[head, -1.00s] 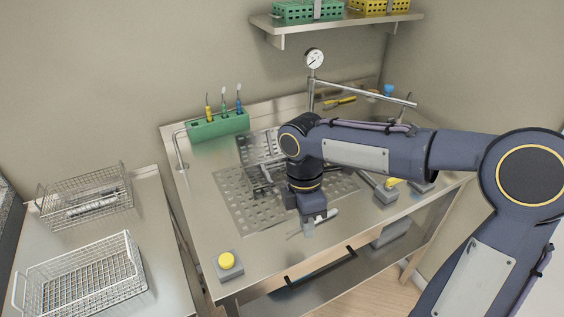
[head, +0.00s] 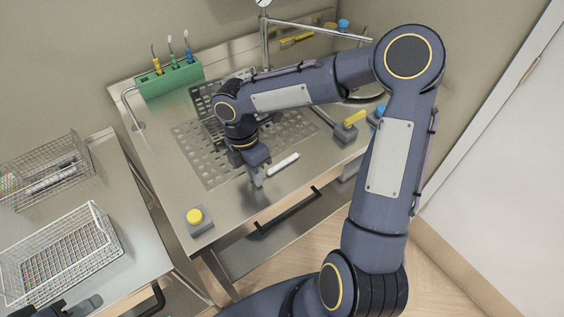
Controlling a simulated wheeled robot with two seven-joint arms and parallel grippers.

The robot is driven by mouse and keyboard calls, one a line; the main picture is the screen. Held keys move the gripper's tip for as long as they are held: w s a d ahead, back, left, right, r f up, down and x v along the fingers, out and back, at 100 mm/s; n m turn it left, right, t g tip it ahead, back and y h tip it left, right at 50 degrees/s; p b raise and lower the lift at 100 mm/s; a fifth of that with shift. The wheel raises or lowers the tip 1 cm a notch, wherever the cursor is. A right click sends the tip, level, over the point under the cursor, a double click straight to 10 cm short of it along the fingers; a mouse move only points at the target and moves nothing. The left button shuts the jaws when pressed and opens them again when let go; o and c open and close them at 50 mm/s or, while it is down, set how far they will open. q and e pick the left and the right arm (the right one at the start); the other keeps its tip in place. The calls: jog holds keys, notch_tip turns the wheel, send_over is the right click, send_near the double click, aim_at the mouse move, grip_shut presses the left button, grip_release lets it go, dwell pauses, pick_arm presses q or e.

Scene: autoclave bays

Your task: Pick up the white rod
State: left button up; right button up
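The white rod (head: 283,165) lies on the steel worktop near its front edge, slanting up to the right. My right gripper (head: 257,180) points down just left of the rod's near end. A small gap seems to show between them, and the rod does not appear to be held. The fingers are small and seen from above, so I cannot tell whether they are open. My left gripper (head: 86,303) shows only partly at the bottom left edge, over the side cart, far from the rod; its opening is unclear.
A perforated plate (head: 205,165) lies behind the rod. A yellow button box (head: 196,222) stands at the front left, a green tool rack (head: 169,80) at the back. Grey blocks, one with a yellow piece (head: 355,118), stand right. A wire basket (head: 62,250) sits on the side cart.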

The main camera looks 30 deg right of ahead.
jog(key=shift+c, duration=0.4)
grip_shut()
jog(key=shift+r, duration=0.1)
